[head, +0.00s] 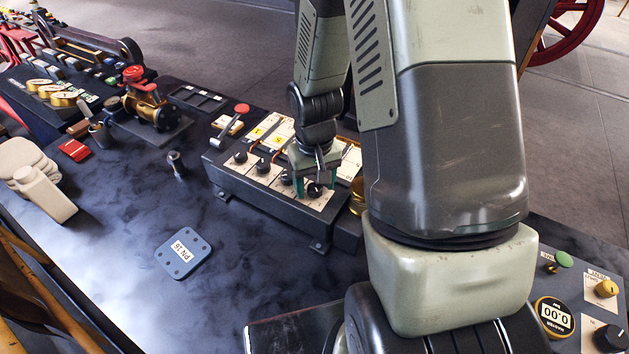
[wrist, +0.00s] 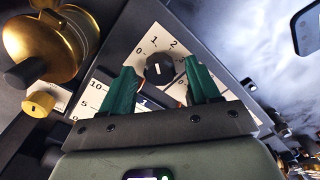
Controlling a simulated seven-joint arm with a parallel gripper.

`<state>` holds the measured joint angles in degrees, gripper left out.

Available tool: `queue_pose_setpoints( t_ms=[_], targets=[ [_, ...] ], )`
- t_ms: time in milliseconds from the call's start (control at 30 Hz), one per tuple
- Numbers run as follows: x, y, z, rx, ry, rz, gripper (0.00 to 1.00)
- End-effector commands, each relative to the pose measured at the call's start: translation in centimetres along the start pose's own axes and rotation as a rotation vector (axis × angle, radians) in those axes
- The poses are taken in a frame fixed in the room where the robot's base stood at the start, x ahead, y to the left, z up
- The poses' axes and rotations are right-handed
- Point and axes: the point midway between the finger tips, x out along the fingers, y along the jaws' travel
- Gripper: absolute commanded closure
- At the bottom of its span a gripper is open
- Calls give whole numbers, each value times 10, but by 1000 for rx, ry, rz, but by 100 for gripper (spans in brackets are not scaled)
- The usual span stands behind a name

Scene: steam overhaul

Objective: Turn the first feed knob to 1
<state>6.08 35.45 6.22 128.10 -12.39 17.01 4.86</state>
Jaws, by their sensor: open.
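A row of black knobs on white dial plates runs along the sloped front of a grey control box (head: 262,206). My gripper (head: 315,187) is over the knob at the right end of this row. In the wrist view, that black knob (wrist: 159,69) stands between the green fingertips of my gripper (wrist: 156,85), with a gap visible on each side. Its plate shows 0, 1 and 2 around it, and a short white mark is on the knob. The exact setting is hard to read. The frames do not clearly show which knob is the first feed knob.
A brass vessel (wrist: 45,45) and a yellow knob (wrist: 40,103) are close by at left in the wrist view. A blue-grey plate (head: 184,253) lies on the otherwise open bench in front.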

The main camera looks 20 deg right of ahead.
Motion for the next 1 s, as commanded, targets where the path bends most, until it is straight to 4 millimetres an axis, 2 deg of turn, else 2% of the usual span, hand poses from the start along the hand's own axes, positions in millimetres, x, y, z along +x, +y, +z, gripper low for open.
queue_pose_setpoints(
  t_ms=[167,500,633,800,1000],
  targets=[
    [-9,0,-1,1,4,0,39],
    [-74,1,-1,2,5,2,39],
    [-94,0,-1,1,4,1,39],
    [-107,0,0,0,2,0,39],
    [-108,0,0,0,-1,0,39]
  ],
)
